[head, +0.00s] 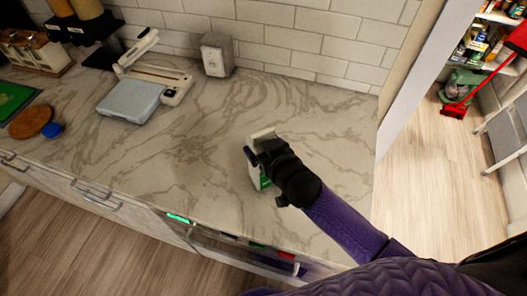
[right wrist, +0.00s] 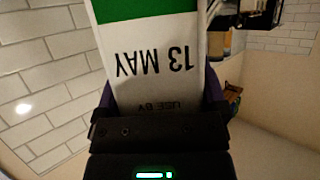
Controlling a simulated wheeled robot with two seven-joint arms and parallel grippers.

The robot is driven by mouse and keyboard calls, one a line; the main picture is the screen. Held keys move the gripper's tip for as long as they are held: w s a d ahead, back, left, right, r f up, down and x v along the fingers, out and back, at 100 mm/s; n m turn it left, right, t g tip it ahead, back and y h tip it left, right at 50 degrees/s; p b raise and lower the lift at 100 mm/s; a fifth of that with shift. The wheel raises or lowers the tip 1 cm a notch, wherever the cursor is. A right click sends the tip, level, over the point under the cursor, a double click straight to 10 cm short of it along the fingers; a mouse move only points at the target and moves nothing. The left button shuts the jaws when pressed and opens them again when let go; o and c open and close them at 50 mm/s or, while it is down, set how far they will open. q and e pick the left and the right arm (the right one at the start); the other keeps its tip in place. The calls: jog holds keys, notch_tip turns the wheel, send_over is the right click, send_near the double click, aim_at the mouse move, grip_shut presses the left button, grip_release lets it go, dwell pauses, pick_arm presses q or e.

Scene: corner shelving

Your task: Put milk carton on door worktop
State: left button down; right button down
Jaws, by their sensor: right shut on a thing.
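The milk carton (head: 254,176), white with green, is in my right gripper (head: 262,150) at the worktop's right part in the head view. My dark gripper and wrist hide much of it. In the right wrist view the carton (right wrist: 152,62) fills the upper middle, with "13 MAY" and "USE BY" printed upside down in the picture. That gripper is shut on it. The worktop (head: 190,155) is pale veined marble; I cannot tell whether the carton touches it. My left gripper is not in view.
A kitchen scale (head: 130,99) and a small grey box (head: 216,54) stand near the back wall. A round brown board (head: 31,121) lies at the left. Drawers run along the front edge, one seemingly open (head: 240,250). Worktop around the carton is clear.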

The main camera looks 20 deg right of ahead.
jog(key=shift+f, duration=0.25)
jog(key=shift+f, duration=0.2)
grip_release()
jog(key=p+v, duration=0.2)
jog(key=v, duration=1)
jog(key=shift+r, duration=0.2)
